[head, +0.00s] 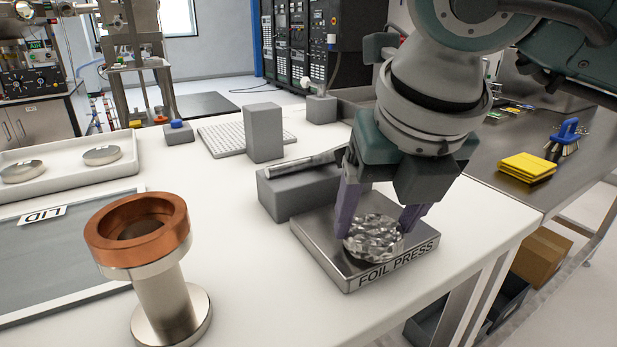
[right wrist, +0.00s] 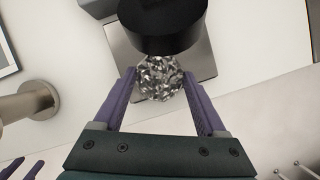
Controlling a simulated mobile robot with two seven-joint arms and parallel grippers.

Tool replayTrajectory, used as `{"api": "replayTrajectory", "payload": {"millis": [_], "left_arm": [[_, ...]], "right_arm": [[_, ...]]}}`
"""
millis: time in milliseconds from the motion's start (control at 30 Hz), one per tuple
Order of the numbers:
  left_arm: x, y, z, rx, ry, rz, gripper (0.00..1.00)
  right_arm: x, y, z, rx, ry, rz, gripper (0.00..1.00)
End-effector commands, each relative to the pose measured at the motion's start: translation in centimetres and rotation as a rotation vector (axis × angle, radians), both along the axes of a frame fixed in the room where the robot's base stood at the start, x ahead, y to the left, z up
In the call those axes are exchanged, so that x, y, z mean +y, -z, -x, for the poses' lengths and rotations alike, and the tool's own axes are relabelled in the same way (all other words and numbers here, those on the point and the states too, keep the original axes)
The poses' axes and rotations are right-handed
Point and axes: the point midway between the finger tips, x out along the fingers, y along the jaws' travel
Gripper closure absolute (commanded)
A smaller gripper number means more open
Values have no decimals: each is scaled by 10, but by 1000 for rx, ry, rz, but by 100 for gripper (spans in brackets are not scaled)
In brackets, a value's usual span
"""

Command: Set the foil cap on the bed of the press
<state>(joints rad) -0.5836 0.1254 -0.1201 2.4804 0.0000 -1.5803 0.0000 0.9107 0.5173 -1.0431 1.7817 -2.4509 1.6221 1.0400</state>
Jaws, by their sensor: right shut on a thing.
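The foil cap (head: 373,240) is a crinkled silver disc. My right gripper (head: 378,226) is shut on it, one purple finger at each side. In the head view the cap is over the front part of the press's flat metal bed (head: 330,250), above the FOIL PRESS label. I cannot tell whether it touches the bed. In the right wrist view the cap (right wrist: 158,80) shows between the fingertips, its far edge beside or under a black round part (right wrist: 162,28). Two purple fingertips (right wrist: 23,169), apparently my left gripper's, show apart at the lower left there; nothing shows between them.
A grey block (head: 283,195) with a metal rod (head: 300,163) stands behind the bed. A copper-ringed metal flange post (head: 160,260) stands to the left, beside a LID mat (head: 60,260). A tray with metal discs (head: 100,155) lies further back. The white table's front is clear.

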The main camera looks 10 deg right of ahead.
Motion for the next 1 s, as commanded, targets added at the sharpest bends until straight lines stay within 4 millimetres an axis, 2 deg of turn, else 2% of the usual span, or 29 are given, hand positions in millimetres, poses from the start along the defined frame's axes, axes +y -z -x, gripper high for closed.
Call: {"api": "replayTrajectory", "payload": {"millis": [333, 600, 633, 867, 1000], "left_arm": [[-1, 0, -1, -3, -2, 3, 50], [-3, -3, -2, -4, -6, 10, 50], [-3, -3, -2, -4, -6, 10, 50], [-2, -3, -2, -4, -7, 9, 50], [-2, -3, -2, -4, -7, 9, 50]], "right_arm": [[-2, 0, -39, 1, 2, 0, 85], [-2, 7, -38, 2, 1, 2, 85], [-2, 7, -38, 3, 1, 2, 25], [-2, 7, -38, 2, 1, 2, 0], [-2, 7, -38, 2, 1, 2, 0]]}}
